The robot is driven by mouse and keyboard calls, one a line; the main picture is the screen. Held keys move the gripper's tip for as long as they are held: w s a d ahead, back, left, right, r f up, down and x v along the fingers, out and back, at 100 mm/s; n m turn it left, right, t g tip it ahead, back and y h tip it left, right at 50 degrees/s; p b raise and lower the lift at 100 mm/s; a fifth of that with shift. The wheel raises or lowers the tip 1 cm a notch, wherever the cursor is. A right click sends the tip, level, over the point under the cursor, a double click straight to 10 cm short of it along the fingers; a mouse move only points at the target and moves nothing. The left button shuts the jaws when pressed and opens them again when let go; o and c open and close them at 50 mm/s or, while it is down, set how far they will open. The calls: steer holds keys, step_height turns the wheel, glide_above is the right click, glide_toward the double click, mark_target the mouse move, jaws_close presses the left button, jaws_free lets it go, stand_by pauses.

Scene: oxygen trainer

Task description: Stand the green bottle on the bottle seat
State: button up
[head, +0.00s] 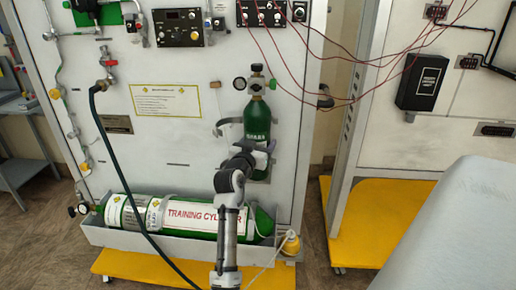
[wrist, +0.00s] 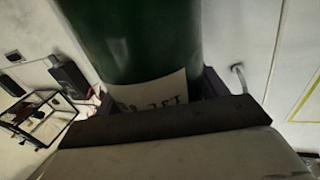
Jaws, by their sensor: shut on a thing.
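A grey metal bracket (head: 221,127) shows at the bottle's left, on the panel. The bottle's foot is mostly hidden by my gripper and arm. I cannot make out the bottle seat or whether the bottle touches it.
A large green training cylinder (head: 180,217) lies in a grey trough (head: 140,239) below. A dark hose (head: 118,165) hangs at left. Red wires (head: 350,62) run from the panel top to the right unit. A yellow base (head: 375,215) and a grey surface (head: 460,220) are at right.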

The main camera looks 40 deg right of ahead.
steer(key=shift+w+d+b, duration=0.75)
steer(key=shift+d+b, duration=0.05)
steer(key=shift+f, duration=0.2)
stand_by(0.4)
steer(key=o, duration=2)
steer(key=shift+d, duration=0.1)
steer(key=shift+o, duration=0.6)
steer(key=shift+f, duration=0.6)
steer(key=b+v, duration=0.2)
steer(key=v, duration=1.2)
steer(key=shift+r, duration=0.4)
